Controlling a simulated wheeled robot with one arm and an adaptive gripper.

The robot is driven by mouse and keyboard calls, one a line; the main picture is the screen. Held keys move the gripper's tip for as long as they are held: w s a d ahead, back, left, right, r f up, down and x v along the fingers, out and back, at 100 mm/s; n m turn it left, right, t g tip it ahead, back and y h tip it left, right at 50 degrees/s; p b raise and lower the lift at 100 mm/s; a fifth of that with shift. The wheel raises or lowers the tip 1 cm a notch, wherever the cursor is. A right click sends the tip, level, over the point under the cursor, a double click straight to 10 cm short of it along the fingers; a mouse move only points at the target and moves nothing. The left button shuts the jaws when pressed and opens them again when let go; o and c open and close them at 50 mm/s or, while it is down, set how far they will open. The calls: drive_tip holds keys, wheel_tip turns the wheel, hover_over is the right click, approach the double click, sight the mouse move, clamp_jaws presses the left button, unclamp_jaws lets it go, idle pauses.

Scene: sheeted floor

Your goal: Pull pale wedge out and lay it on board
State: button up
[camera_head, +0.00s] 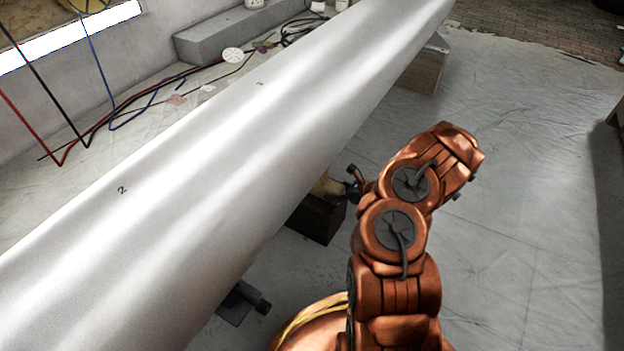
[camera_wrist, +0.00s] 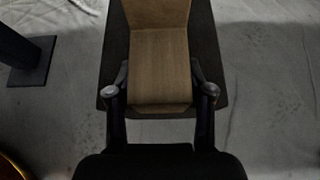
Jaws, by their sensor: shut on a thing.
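The pale wedge (camera_wrist: 160,65) is light brown wood in the wrist view, lying over a dark block (camera_wrist: 222,85). My gripper (camera_wrist: 160,92) is shut on the wedge's near end, with one finger on each side. In the head view, the wedge (camera_head: 330,186) shows only in part, on top of the dark block (camera_head: 315,220) and at the lower edge of a big pale cylinder. My gripper (camera_head: 353,184) reaches it from the right. The wedge's far end is hidden under the cylinder. I cannot make out a separate board in either view.
The long pale cylinder (camera_head: 215,150) runs diagonally across the head view. A wooden block (camera_head: 422,72) stands by its far end, and a dark metal foot (camera_head: 240,302) by its near end. The sheeted floor (camera_head: 530,200) on the right is clear. Cables (camera_head: 100,125) lie behind.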

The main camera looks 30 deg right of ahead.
drive_tip(key=shift+s+d+p, duration=0.35)
drive_tip(key=shift+s, duration=0.2)
drive_tip(key=s+d+p, duration=0.6)
drive_tip(key=s, duration=0.5)
drive_tip(key=shift+d+r+p, duration=0.3)
drive_tip(key=shift+r+p, duration=0.05)
drive_tip(key=shift+p, duration=0.05)
idle(0.8)
drive_tip(key=shift+s, duration=0.1)
idle(0.4)
